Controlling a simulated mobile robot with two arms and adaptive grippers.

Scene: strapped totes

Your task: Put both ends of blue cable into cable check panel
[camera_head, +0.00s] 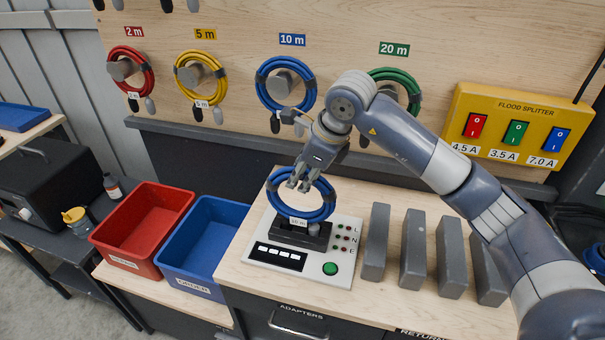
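A coiled blue cable (328,207) with a white tag stands upright at the black socket block (290,237) of the cable check panel (338,275). A grey end shows at the coil's lower right, by the block; I cannot tell whether either end is seated. My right gripper (299,185) points down at the top of this coil, with its fingertips over the ring. I cannot tell whether the fingers are closed on it. Another blue cable coil (262,82) hangs on a peg under the 10 m label. My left gripper is not in view.
A red bin (180,199) and a blue bin (237,214) stand left of the panel. Several grey upright blocks (413,250) stand to its right, below my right arm. Red, yellow and green coils hang on the wall board. A yellow flood splitter (500,100) is at right.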

